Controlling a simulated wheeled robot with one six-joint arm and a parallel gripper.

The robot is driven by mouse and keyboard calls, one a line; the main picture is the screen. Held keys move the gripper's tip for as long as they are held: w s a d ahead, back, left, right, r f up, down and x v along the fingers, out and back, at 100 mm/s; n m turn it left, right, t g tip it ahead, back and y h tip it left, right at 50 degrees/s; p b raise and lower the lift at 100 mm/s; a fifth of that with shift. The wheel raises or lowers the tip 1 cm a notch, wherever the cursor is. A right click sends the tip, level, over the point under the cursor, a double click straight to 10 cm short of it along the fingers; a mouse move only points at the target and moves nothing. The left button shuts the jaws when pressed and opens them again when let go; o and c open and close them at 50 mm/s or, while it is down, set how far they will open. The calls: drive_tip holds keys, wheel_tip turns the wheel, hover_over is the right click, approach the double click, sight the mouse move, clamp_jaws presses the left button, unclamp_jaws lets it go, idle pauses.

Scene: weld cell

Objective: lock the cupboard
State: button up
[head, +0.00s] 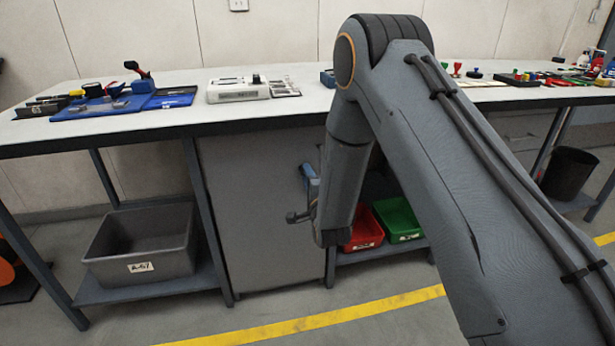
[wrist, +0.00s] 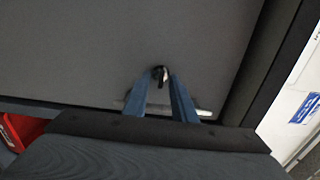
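The cupboard (head: 255,215) is a grey unit under the workbench, and its door looks closed in the head view. Its door (wrist: 90,50) fills most of the wrist view. A small black key or lock knob (wrist: 160,72) stands out from the door. My gripper (wrist: 160,82) has its two blue fingers apart, one on each side of this black piece, with small gaps visible. A thin pale handle bar (wrist: 203,113) shows partly behind the fingers. In the head view my arm hides the cupboard's right part, and only a bit of the blue gripper (head: 310,180) shows.
The workbench (head: 170,118) overhangs the cupboard and carries tools and boxes. A grey bin (head: 145,245) stands on the lower shelf at left. Red (head: 364,230) and green (head: 398,218) bins sit right of the cupboard. The floor in front, with a yellow line (head: 300,322), is clear.

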drive_tip(key=v, duration=0.7)
drive_tip(key=shift+s+p, duration=0.35)
drive_tip(key=shift+s, duration=0.05)
drive_tip(key=shift+d+r, duration=0.1)
drive_tip(key=shift+d, duration=0.05)
drive_tip(key=s+d+r+n+g+h, duration=0.1)
drive_tip(key=s+d+r+n+g, duration=0.4)
drive_tip(key=s, duration=0.8)
drive_tip(key=s+d+r+n+g+h, duration=0.2)
drive_tip(key=s+d+r+n+g, duration=0.2)
drive_tip(key=s+n+g, duration=0.55)
drive_tip(key=s+d+r+n+g+h, duration=0.1)
drive_tip(key=s+d+r+n+g, duration=0.3)
drive_tip(key=s, duration=1.2)
drive_tip(key=d+r+m+t+h+p, duration=0.1)
drive_tip(key=d+r+m+p, duration=0.2)
drive_tip(key=d+r+p, duration=0.5)
drive_tip(key=shift+w+r+p, duration=0.25)
drive_tip(key=shift+r+p, duration=0.35)
drive_tip(key=shift+p, duration=3.55)
